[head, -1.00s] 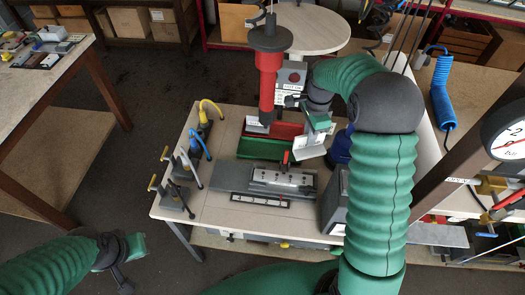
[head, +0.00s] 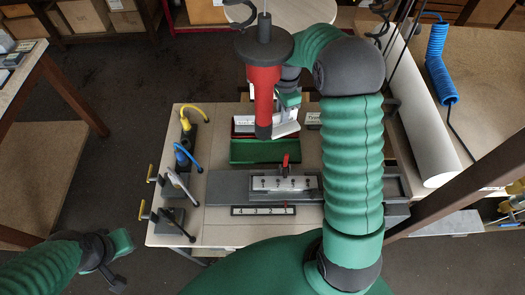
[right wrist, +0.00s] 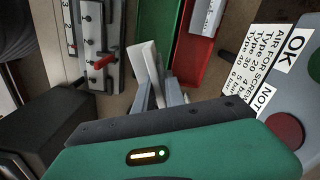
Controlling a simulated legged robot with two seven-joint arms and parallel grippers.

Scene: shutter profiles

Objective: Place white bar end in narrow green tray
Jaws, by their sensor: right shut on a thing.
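The narrow green tray (head: 250,157) lies on the work table, with a red tray (head: 242,120) directly behind it. My right gripper (head: 284,126) is over the trays' right part in the head view. In the right wrist view (right wrist: 160,92) its grey fingers are shut on a white bar end (right wrist: 146,60), which sticks out past the fingertips. There the green tray (right wrist: 173,25) shows just right of the bar end. The bar end appears above the table, apart from the tray floor. My left gripper (head: 112,260) is at the lower left, away from the table; its jaw opening is unclear.
A red hanging tool (head: 263,90) partly blocks the trays. A clamp fixture with a red lever (head: 285,182) stands in front of the green tray. Several hand clamps (head: 180,185) line the table's left side. A labelled grey box (right wrist: 290,85) is beside the red tray.

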